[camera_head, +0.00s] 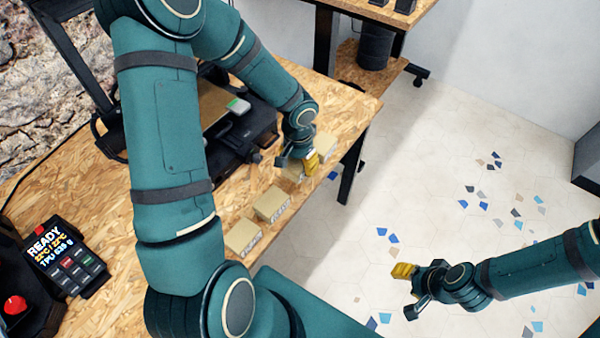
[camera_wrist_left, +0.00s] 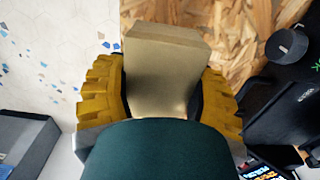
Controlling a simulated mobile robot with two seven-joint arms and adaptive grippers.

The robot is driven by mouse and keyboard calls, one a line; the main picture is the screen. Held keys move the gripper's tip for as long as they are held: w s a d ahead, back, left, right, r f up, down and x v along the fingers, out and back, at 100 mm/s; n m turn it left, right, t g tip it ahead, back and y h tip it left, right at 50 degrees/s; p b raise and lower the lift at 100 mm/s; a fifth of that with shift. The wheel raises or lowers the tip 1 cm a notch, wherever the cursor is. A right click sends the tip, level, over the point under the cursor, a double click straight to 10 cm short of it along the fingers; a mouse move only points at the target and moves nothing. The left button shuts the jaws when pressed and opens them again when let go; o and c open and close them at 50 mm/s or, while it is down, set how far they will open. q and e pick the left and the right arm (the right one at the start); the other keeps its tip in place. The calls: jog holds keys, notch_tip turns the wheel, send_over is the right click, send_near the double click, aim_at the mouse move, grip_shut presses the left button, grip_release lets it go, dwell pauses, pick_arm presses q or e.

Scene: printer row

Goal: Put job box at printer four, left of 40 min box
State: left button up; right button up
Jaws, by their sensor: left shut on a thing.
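My left gripper (camera_head: 301,163) is shut on a small cardboard job box (camera_head: 291,173) near the right edge of the wooden table. In the left wrist view the box (camera_wrist_left: 162,70) sits between the two yellow fingers. Another box (camera_head: 326,147) stands just beyond the gripper. Two more labelled boxes, a middle one (camera_head: 273,204) and a nearer one (camera_head: 243,236), stand along the same edge. The labels are too small to read, so I cannot tell which is the 40 min box. My right gripper (camera_head: 410,289) is open and empty over the floor.
A dark printer (camera_head: 235,135) stands on the table (camera_head: 205,258) behind the boxes, partly hidden by my left arm. A display reading READY (camera_head: 62,258) is at the lower left. Another table (camera_head: 405,18) stands at the back, with a dark bin (camera_head: 375,47) below it.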

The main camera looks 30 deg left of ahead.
pick_arm(q)
jog(key=shift+w+f+b, duration=0.1)
jog(key=shift+f+b, duration=0.5)
jog(key=shift+f, duration=1.6)
jog(key=shift+f, duration=0.1)
jog(key=o, duration=1.3)
